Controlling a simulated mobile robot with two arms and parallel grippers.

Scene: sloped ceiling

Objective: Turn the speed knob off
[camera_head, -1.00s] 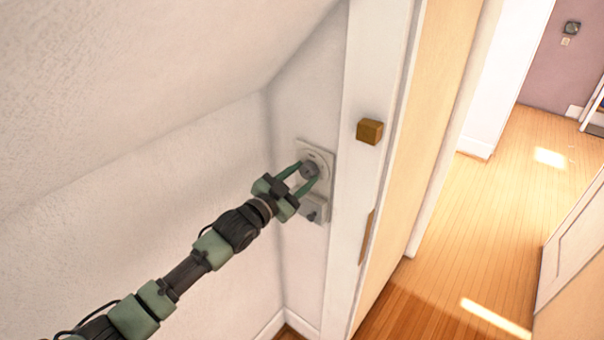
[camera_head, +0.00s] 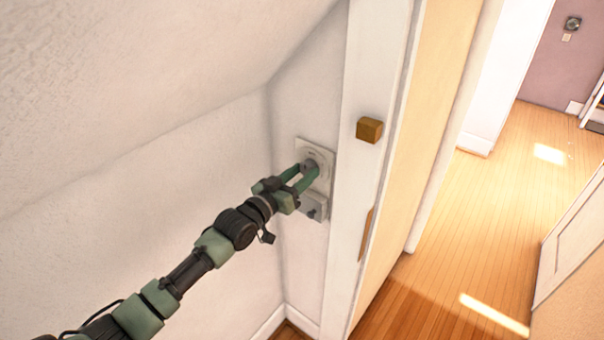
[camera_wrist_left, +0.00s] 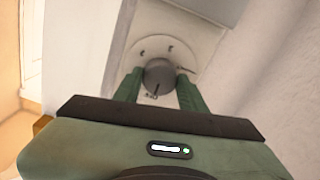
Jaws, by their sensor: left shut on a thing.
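The speed knob is a grey round knob (camera_wrist_left: 159,76) on a pale round dial with dark marks, seen in the left wrist view. In the head view its dial plate (camera_head: 327,153) is on the narrow wall left of the white door frame. My left gripper (camera_head: 309,170) reaches it from the left, and its green fingers are shut on the knob, one on each side. In the left wrist view the left gripper (camera_wrist_left: 159,88) also has a finger on either side of the knob. The knob is partly hidden by the fingers in the head view. My right gripper is not in view.
A second plate with a small dark knob (camera_head: 315,207) sits just below the dial. A brass-coloured block (camera_head: 369,130) sticks out from the white door frame (camera_head: 368,60) to the right. The sloped ceiling (camera_head: 160,70) is above my left arm. Open wooden floor lies at the right.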

